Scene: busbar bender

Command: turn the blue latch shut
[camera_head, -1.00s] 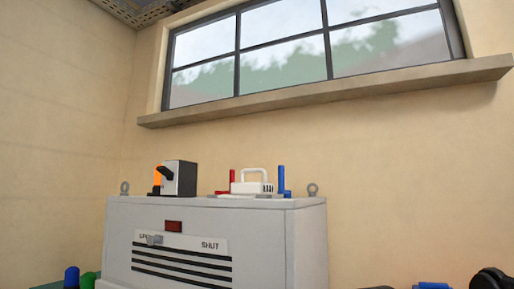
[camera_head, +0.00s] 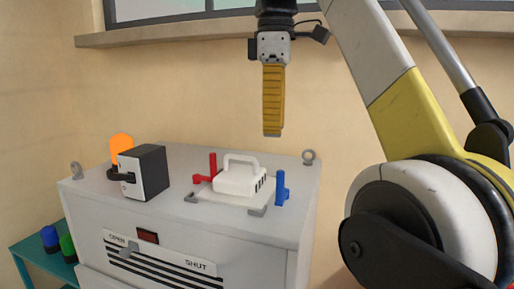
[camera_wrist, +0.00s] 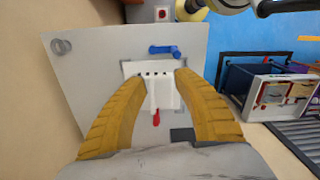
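The blue latch (camera_head: 281,188) stands on the grey cabinet top, beside the right end of a white block with a handle (camera_head: 240,180). In the wrist view the blue latch (camera_wrist: 163,50) lies just beyond the white block (camera_wrist: 160,92), its arm pointing sideways along the block's end. A red latch (camera_head: 212,169) stands at the block's other end; in the wrist view it (camera_wrist: 156,118) shows between the fingers. My gripper (camera_head: 272,134) hangs fingers-down above the cabinet, clear of the latch. The wrist view shows its yellow fingers apart and nothing held.
The cabinet (camera_head: 190,235) has two lifting eyes and an OPEN/SHUT slider panel (camera_head: 160,258) in front. A black and grey box (camera_head: 145,172) with an orange lamp (camera_head: 121,150) stands left. A teal side table (camera_head: 40,262) carries blue and green buttons.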

